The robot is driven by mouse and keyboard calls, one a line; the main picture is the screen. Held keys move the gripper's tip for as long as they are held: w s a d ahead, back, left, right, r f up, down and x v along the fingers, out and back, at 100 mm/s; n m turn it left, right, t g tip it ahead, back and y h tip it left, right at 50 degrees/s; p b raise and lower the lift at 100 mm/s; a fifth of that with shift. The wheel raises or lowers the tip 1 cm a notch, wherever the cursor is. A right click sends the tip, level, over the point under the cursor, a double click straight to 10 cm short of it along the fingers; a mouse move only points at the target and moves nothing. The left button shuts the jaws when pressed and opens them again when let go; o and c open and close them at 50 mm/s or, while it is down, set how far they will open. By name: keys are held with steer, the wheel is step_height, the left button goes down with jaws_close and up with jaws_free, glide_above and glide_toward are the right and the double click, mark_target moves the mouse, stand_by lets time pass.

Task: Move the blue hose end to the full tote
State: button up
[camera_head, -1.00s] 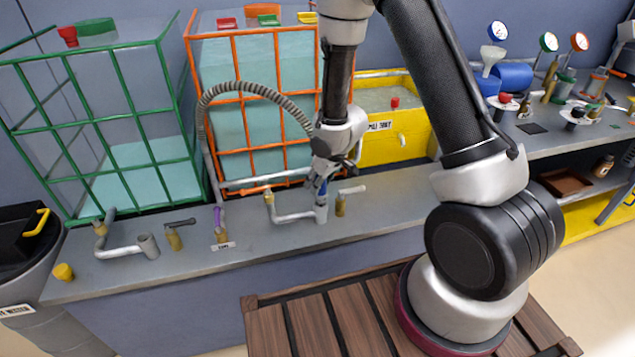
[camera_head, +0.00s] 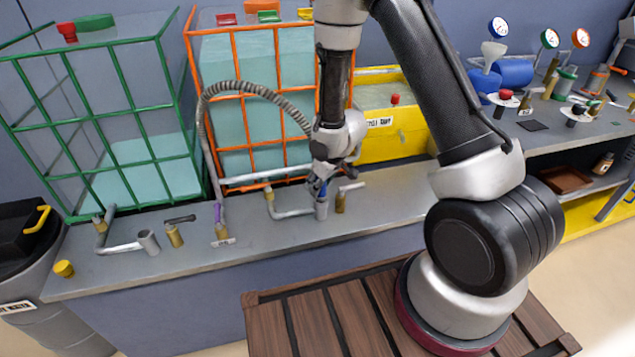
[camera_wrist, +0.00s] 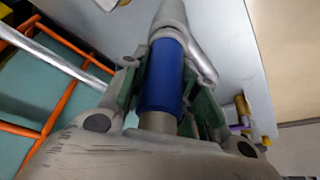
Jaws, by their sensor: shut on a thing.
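My gripper (camera_head: 321,187) is shut on the blue hose end (camera_head: 322,188), just above the upright grey pipe socket (camera_head: 321,209) in front of the orange-framed tote. In the wrist view, the blue hose end (camera_wrist: 163,75) lies between my green-padded fingers, in line with a grey pipe (camera_wrist: 172,20) beyond it. I cannot tell whether it is seated in the socket. The ribbed grey hose (camera_head: 245,86) arches up to the left from my gripper. The orange-framed tote (camera_head: 235,96) holds liquid to near its top. The green-framed tote (camera_head: 108,105) holds a lower level.
A second pipe socket (camera_head: 148,242) stands in front of the green-framed tote. Small valves (camera_head: 173,236) and (camera_head: 221,231) stand along the grey bench. A yellow container (camera_head: 400,135) is right of my gripper. Gauges and bottles crowd the right-hand bench.

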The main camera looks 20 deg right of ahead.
steer(key=shift+f, duration=0.35)
steer(key=o, duration=0.9)
steer(key=v, duration=1.2)
steer(key=shift+a, duration=0.1)
